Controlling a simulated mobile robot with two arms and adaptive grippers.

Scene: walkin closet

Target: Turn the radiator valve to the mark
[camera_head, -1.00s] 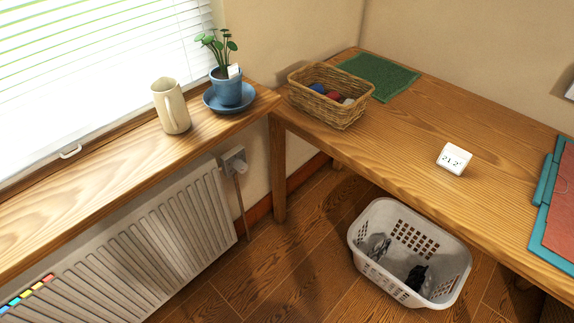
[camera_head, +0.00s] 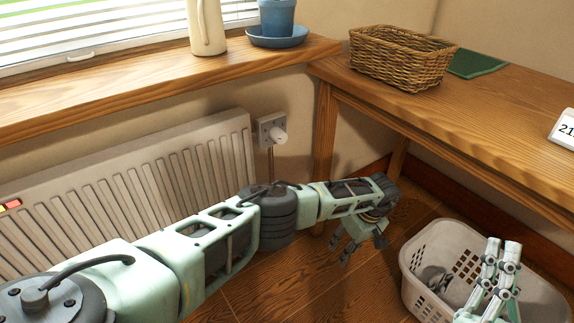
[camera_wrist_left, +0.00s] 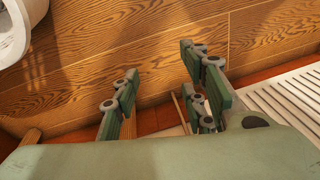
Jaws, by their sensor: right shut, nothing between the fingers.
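A mark on the knob is too small to make out. My left gripper (camera_head: 350,250) hangs below and right of the valve, apart from it and pointing down.
The white laundry basket (camera_head: 420,270) stands on the floor at right. The wooden desk (camera_head: 480,125) and its leg (camera_head: 325,140) are right of the valve. The window sill (camera_head: 130,90) overhangs the radiator, carrying a jug (camera_head: 207,30) and a blue pot (camera_head: 277,18).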

